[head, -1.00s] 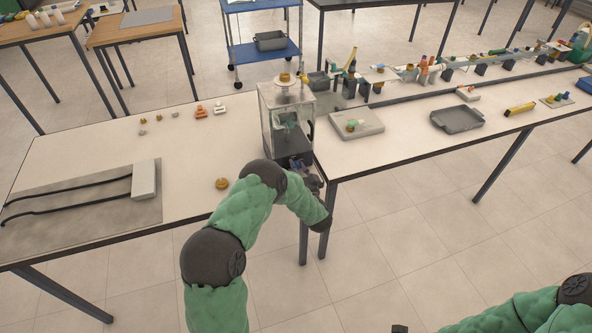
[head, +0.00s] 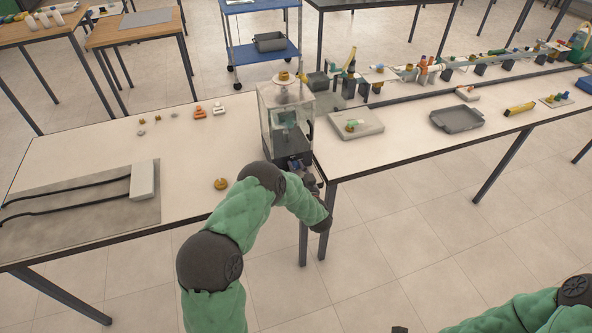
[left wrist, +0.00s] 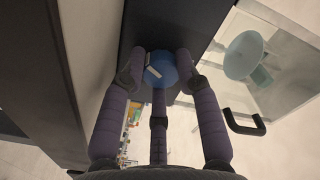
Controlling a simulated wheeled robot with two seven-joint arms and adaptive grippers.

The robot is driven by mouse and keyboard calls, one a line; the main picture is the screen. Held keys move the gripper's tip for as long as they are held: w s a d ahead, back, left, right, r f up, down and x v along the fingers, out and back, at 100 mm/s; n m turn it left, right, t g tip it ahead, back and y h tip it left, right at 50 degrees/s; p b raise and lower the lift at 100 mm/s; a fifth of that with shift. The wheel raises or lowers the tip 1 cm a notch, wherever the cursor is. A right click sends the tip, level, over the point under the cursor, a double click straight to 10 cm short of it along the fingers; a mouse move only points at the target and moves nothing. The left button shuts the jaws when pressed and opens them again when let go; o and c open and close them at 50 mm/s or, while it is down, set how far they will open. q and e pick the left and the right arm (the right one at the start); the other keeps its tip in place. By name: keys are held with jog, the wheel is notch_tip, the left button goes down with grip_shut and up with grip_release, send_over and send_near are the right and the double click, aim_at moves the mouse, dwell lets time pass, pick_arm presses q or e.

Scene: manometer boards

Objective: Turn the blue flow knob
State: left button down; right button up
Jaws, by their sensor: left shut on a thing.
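The blue flow knob (left wrist: 163,68) shows in the left wrist view, a round knob with a white mark on its face. It sits on the dark base (left wrist: 160,25) of a clear tank unit (head: 285,112). My left gripper (left wrist: 160,76) has its purple-grey fingers closed around the knob, on both sides. In the head view the left gripper (head: 306,170) is at the front of the unit's base, and the knob is hidden there. My right arm shows at the bottom right; only a dark tip of what seems its gripper (head: 400,329) is in view.
A grey board with black tubing (head: 85,205) lies on the left table, near a brass disc (head: 221,184). On the right table are a pale tray (head: 356,124), a grey tray (head: 457,119) and a yellow part (head: 519,109). A black handle (left wrist: 244,122) sticks out beside the tank.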

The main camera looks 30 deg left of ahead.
pick_arm(q)
jog(key=shift+s+f, duration=0.1)
jog(key=shift+f, duration=0.1)
jog(key=c, duration=1.2)
grip_release()
jog(key=shift+a, duration=0.1)
jog(key=v, duration=1.2)
jog(key=shift+r, duration=0.1)
